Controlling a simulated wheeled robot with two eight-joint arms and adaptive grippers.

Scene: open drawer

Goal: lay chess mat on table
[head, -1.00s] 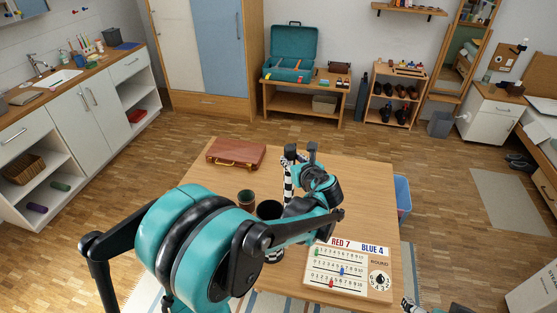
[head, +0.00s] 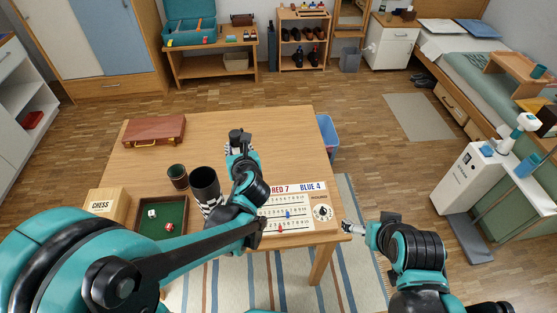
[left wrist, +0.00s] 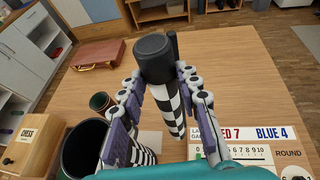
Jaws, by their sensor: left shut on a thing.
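The chess mat is rolled up; its black-and-white checks show in the left wrist view (left wrist: 168,112), with a black round end on top. My left gripper (left wrist: 158,92) is shut on this roll and holds it near-upright over the wooden table (head: 270,130). In the head view, my left gripper (head: 238,149) hides most of the roll. I cannot tell whether its lower end touches the table. My right gripper (head: 349,228) is off the table's right front corner, away from the mat; its fingers are too small to read.
Left of the roll stand a wide black open container (head: 204,180), a small dark cup (head: 177,171), a dice tray (head: 183,214) and a chess box (head: 107,202). A scoreboard (head: 297,226) lies at the right front, a brown case (head: 155,130) back left. The table's back middle is clear.

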